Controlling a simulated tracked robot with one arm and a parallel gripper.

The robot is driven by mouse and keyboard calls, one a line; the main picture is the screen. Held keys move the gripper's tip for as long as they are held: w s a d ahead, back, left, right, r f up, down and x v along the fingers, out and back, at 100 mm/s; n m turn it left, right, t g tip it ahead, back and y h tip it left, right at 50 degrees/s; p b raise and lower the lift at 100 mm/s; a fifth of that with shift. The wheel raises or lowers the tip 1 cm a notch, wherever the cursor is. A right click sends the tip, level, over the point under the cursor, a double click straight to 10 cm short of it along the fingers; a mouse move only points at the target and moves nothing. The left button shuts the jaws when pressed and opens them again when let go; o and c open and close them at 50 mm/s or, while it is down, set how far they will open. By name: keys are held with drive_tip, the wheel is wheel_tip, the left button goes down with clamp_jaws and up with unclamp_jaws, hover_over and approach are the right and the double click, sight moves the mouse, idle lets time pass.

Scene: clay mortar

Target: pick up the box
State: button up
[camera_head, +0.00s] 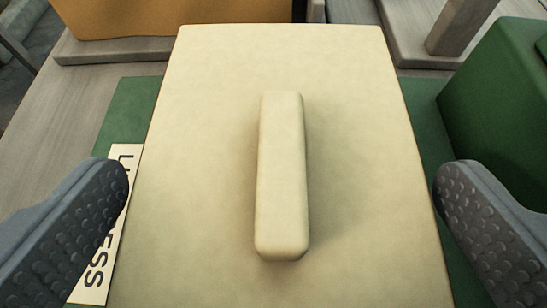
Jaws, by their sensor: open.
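A large cream-coloured box (200,120) fills the middle of the view, its flat top facing me. A long rounded bar (282,175) of the same colour lies lengthwise on the middle of that top, like a handle. My gripper (282,185) is open, one grey studded finger at the left edge and one at the right edge of the view. The fingers lie to either side of the box, with nothing held between them. I cannot tell whether either finger touches the box. The near end of the box is cut off by the bottom edge.
A white label (105,230) with partly hidden black lettering lies left of the box, on a green surface (130,105). A green block (500,95) stands close on the right. An orange-yellow object (170,15) stands behind at upper left, and grey wooden pieces (425,35) at upper right.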

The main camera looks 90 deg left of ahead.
drive_tip(key=shift+x, duration=1.2)
drive_tip(key=shift+s, duration=0.1)
drive_tip(key=shift+c, duration=0.3)
drive_tip(key=c, duration=0.8)
drive_tip(key=shift+r, duration=0.15)
drive_tip(key=shift+c, duration=0.2)
